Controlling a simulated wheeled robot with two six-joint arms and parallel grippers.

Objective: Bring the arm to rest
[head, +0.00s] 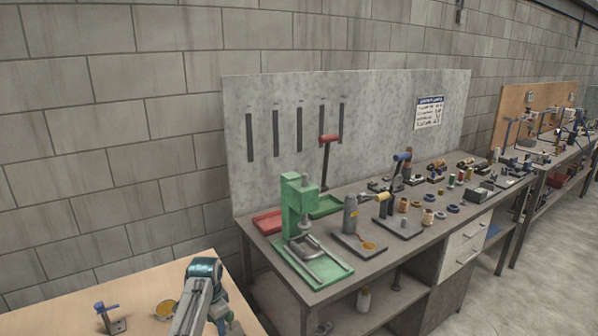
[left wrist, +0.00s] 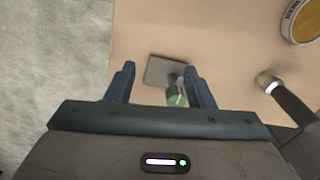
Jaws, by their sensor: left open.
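My left gripper (left wrist: 160,68) is open in the left wrist view, with its two dark blue fingers apart over a light wooden table (left wrist: 220,40). No object is held between them. A grey square plate (left wrist: 160,70) lies on the table beyond the fingertips. A green and pale piece (left wrist: 174,97) shows beside the right finger, partly hidden by it. In the head view a grey arm of mine with a teal joint (head: 204,268) rises at the bottom over the wooden table (head: 60,292); its gripper cannot be made out there. My right gripper is not in view.
A small stand with a blue top (head: 110,318) and a round yellow dish (head: 166,309) sit on the wooden table. A dark rod with a pale metal end (left wrist: 268,83) lies right of my fingers. A workbench with a green press (head: 298,205) and many parts stands behind.

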